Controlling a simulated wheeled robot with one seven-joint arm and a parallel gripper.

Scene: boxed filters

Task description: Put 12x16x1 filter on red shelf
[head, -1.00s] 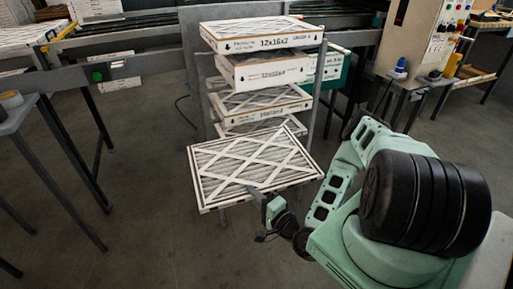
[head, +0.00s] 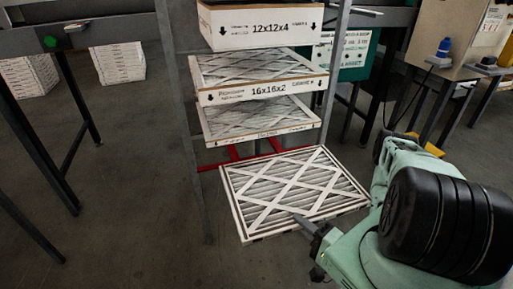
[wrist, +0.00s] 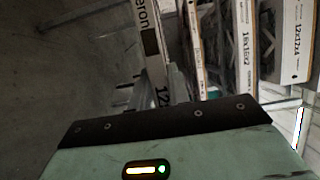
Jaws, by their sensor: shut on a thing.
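The held filter (head: 285,192), a thin white-framed pleated panel with crossed strips, is in front of the rack's lower part in the head view. My gripper (head: 306,224) is shut on its near edge. In the wrist view the filter (wrist: 148,45) shows edge-on, with its label only partly readable, ending in "12". The red shelf (head: 232,153) shows as red bars low in the rack, just behind the filter's far edge. The filter hides much of it. I cannot tell whether the filter is over the shelf or touching it.
The rack's grey post (head: 328,75) stands close by on the right. Above the red shelf are a filter (head: 260,122), a 16x16x2 box (head: 265,90) and a 12x12x4 box (head: 262,30). A table (head: 75,39) is at left; floor between is clear.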

